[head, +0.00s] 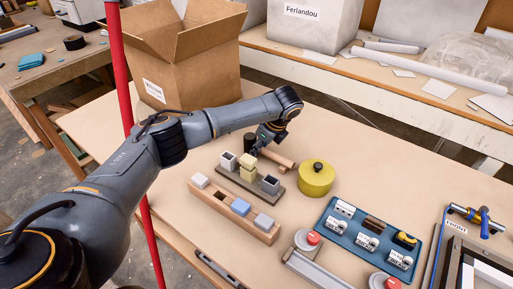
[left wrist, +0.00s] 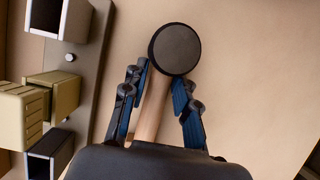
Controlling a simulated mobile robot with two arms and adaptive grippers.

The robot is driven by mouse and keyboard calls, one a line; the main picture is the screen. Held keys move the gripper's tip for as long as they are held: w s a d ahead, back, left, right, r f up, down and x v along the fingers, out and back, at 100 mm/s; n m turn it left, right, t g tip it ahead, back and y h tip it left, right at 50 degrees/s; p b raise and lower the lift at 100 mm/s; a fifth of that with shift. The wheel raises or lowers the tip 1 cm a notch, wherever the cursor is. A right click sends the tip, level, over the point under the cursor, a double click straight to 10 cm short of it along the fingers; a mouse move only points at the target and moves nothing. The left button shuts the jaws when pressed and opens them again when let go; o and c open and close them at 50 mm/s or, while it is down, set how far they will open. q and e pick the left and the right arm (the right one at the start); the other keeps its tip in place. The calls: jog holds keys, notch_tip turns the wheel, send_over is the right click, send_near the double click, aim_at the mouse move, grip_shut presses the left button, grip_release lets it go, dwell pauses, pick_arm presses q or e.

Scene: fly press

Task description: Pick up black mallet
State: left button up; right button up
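The black mallet lies on the table. Its round black head (left wrist: 174,49) and pale wooden handle (left wrist: 150,106) show in the left wrist view. In the head view its dark head (head: 250,142) and handle (head: 280,159) show, partly covered by my gripper. My left gripper (left wrist: 161,88) is over the mallet, with one blue-padded finger on each side of the handle just below the head. The fingers are apart, with a visible gap on the right side of the handle. In the head view my left gripper (head: 263,144) points down at the mallet. My right gripper is not in view.
Left of the mallet is a dark rack (head: 236,179) with small blocks. In front is a wooden block holder (head: 232,210). A yellow round tin (head: 316,180) stands to the right, near a blue tray (head: 343,240). A cardboard box (head: 190,75) and red post (head: 128,110) stand behind and left.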

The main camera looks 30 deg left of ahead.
pick_arm(q)
grip_shut()
jog(key=shift+r, duration=0.55)
notch_tip(320, 180, up, 2)
jog(key=shift+r, duration=0.15)
jog(key=s+d+r+p, duration=0.1)
jog(key=s+d+r, duration=0.1)
jog(key=s+r, duration=0.2)
jog(key=s+d+r+p, duration=0.2)
jog(key=s+r, duration=0.3)
jog(key=s, duration=0.3)
jog(key=shift+s+d+r, duration=0.3)
jog(key=shift+s+d, duration=0.1)
jog(key=shift+d, duration=0.4)
